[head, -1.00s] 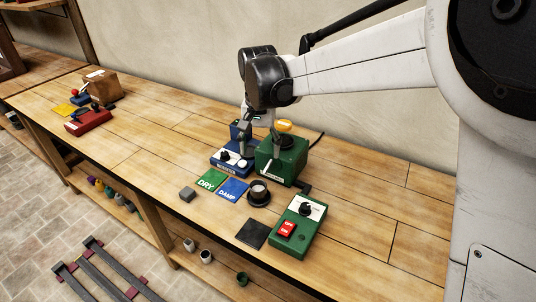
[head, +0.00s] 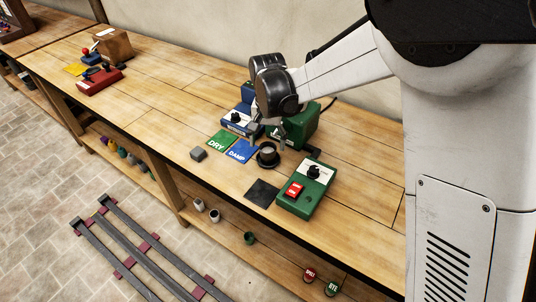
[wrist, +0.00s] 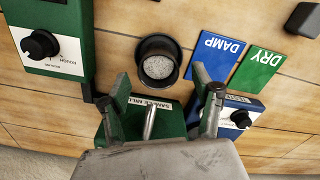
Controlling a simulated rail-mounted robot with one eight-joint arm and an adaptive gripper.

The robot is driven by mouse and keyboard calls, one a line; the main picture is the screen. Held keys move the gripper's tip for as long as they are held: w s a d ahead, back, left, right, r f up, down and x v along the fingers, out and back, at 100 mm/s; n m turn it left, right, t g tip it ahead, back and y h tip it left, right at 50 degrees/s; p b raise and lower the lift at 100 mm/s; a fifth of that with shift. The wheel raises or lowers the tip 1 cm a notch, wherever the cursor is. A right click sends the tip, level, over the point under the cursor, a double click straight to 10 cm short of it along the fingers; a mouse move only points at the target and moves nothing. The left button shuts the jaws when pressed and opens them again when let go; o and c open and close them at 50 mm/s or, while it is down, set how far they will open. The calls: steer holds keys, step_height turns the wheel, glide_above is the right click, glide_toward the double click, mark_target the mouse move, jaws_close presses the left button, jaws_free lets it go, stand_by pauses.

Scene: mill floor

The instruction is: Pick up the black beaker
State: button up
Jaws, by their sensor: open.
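The black beaker (head: 267,156) stands upright on the bench in front of the green sample mill (head: 304,128). In the wrist view the beaker (wrist: 158,61) shows from above, with pale grey grainy contents inside its dark rim. My gripper (head: 270,138) is over the bench by the mill, close to the beaker on its back side. In the wrist view my gripper (wrist: 161,84) is open and empty. Its fingers are spread, with the beaker beyond the gap between the tips and apart from them. The mill's metal lever shows between the fingers.
Green DRY (head: 222,140) and blue DAMP (head: 242,150) cards lie left of the beaker. A blue device (head: 238,121) stands behind them. A green control box (head: 306,189) with a red switch, a dark pad (head: 262,193) and a grey block (head: 198,154) are nearby. The bench's far left holds other items.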

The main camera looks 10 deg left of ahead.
mark_target(268, 149)
steer(key=shift+s+d+f, duration=0.1)
steer(key=shift+f, duration=1.45)
steer(key=c, duration=1.4)
